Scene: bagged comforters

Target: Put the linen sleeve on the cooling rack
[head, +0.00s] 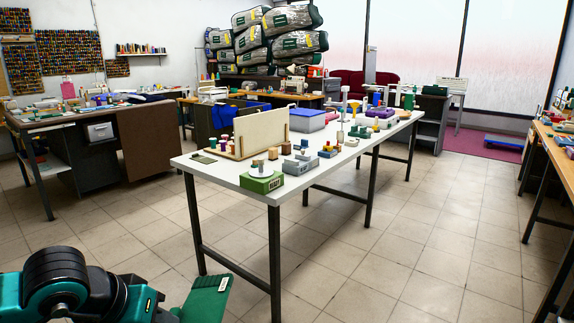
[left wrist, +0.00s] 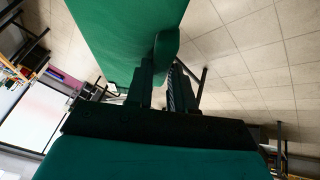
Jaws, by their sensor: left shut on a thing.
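My left gripper (left wrist: 162,80) is shut on a flat green sleeve (left wrist: 120,35), which fills the upper middle of the left wrist view. In the head view the green sleeve (head: 208,298) sticks up at the bottom left, with a small white label near its top edge. It is held in the air over the tiled floor, in front of the white table and apart from it. My left gripper (head: 176,313) is partly cut off by the bottom edge there. I cannot make out a cooling rack for certain. My right gripper is not in view.
A long white table (head: 235,183) with dark legs holds a wooden stand (head: 262,128), a green box (head: 262,182) and several small items. A grey desk (head: 87,150) stands at the left, a wooden bench (head: 555,150) at the right.

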